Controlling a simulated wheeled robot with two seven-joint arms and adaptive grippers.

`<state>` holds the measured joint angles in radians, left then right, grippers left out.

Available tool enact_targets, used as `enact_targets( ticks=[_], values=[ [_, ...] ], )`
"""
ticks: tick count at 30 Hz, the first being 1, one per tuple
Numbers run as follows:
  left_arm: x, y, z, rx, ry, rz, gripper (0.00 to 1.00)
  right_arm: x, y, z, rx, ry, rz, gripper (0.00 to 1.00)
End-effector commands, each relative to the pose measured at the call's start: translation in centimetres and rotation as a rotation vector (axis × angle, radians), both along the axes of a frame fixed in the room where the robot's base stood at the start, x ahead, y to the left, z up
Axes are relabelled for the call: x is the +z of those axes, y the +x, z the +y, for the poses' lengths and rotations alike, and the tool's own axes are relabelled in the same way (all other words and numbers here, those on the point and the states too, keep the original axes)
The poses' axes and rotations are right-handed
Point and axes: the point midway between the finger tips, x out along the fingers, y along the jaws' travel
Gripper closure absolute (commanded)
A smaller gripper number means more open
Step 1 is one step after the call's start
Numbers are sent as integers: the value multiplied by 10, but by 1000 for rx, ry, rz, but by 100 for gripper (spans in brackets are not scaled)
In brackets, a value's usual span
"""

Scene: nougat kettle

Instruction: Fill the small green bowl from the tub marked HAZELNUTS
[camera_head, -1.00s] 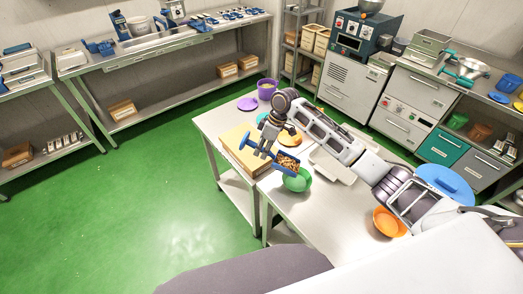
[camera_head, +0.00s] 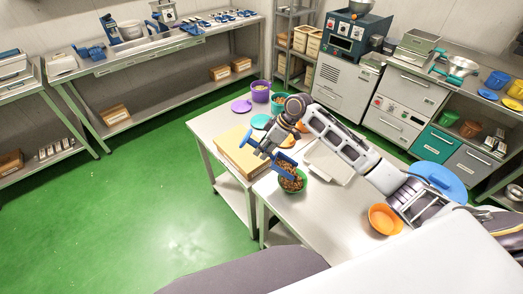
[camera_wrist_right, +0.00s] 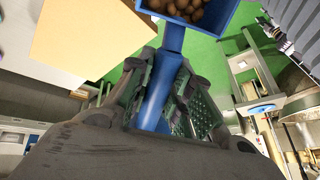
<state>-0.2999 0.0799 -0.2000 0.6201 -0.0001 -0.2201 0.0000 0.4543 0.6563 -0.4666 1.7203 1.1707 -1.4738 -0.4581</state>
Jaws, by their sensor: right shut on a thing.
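My right gripper (camera_head: 264,149) is shut on the handle of a blue scoop (camera_head: 285,159). In the right wrist view the blue handle (camera_wrist_right: 160,92) runs between my fingers, and brown nuts (camera_wrist_right: 180,8) show in the scoop at the top edge. In the head view the scoop is tilted down over the small green bowl (camera_head: 301,187). Brown nuts show at the scoop's mouth and in the bowl; where one heap ends and the other begins is hard to tell. No HAZELNUTS lettering can be read, so I cannot tell which tub it is. My left gripper is not in view.
A tan box or board (camera_head: 236,152) lies left of the scoop. A purple tub (camera_head: 261,92) and a purple lid (camera_head: 241,105) are at the table's back. A white tray (camera_head: 329,161) lies right of the bowl. An orange bowl (camera_head: 384,218) and a blue lid (camera_head: 438,181) are further right.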

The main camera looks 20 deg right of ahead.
Motion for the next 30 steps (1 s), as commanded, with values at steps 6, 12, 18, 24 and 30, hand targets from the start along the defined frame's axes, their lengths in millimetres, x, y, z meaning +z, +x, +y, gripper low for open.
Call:
enact_targets(
  ticks=[6,12,18,24,30],
  values=[
    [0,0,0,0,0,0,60,4,-3,-4,0,32,-27,100],
    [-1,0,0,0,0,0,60,7,-5,-6,-1,54,-42,100],
    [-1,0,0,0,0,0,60,7,-5,-6,0,51,-41,100],
    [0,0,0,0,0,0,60,12,-4,-5,2,17,-14,100],
    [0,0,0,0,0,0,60,19,-4,-5,1,-43,32,100]
  ],
)
